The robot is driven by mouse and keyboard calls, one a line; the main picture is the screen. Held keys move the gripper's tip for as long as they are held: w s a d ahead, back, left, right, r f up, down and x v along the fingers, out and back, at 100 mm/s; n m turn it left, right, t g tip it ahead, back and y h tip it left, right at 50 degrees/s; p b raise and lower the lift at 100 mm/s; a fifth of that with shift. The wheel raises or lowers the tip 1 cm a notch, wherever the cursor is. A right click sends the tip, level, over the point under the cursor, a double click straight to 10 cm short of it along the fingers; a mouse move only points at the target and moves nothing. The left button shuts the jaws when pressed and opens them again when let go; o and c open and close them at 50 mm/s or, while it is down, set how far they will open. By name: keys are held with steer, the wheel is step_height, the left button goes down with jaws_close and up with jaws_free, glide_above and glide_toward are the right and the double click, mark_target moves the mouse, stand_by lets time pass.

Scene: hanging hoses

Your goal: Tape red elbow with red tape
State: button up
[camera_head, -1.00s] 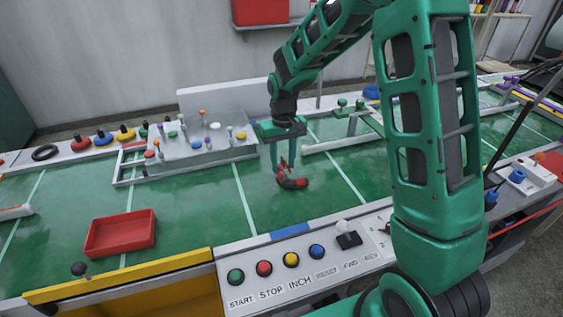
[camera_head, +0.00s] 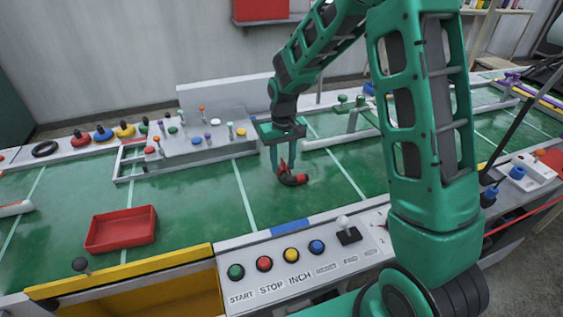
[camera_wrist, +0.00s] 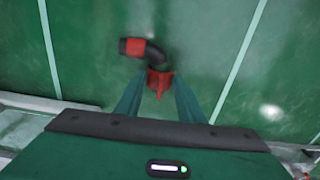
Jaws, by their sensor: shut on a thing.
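The red elbow (camera_head: 296,180) is a short, dark, bent pipe with red ends, over the green belt in the middle of the head view. In the wrist view the elbow (camera_wrist: 153,52) bends from a red end at upper left to a red end between my fingers. My gripper (camera_head: 282,170) points down and is shut on that nearer red end. I cannot tell whether the elbow touches the belt. A red spool-like piece (camera_head: 79,142), which may be the red tape, stands on the back rail at left beside blue and yellow ones.
A red tray (camera_head: 121,230) sits on the belt at left. A white fixture block with coloured pegs (camera_head: 195,140) stands behind. A button panel (camera_head: 290,262) lines the front edge. The belt between tray and gripper is clear.

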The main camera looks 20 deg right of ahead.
steer(key=shift+f, duration=0.8)
stand_by(0.9)
steer(key=o, duration=1.1)
step_height(320, 180, up, 11)
steer(key=shift+f, duration=0.1)
steer(key=s+d+r+m, duration=0.2)
steer(key=s+d+r, duration=0.3)
steer(key=s+d, duration=0.35)
steer(key=s+d+m, duration=0.1)
steer(key=s+d, duration=0.2)
steer(key=s, duration=0.6)
steer(key=s+d+r+m, duration=0.1)
steer(key=s+d+m, duration=0.1)
steer(key=s, duration=0.7)
steer(key=s+d+m, duration=0.1)
steer(key=s+d, duration=0.2)
steer(key=s, duration=0.5)
steer(key=shift+s+d+r+m, duration=0.3)
steer(key=shift+s+d, duration=0.05)
steer(key=shift+s, duration=0.05)
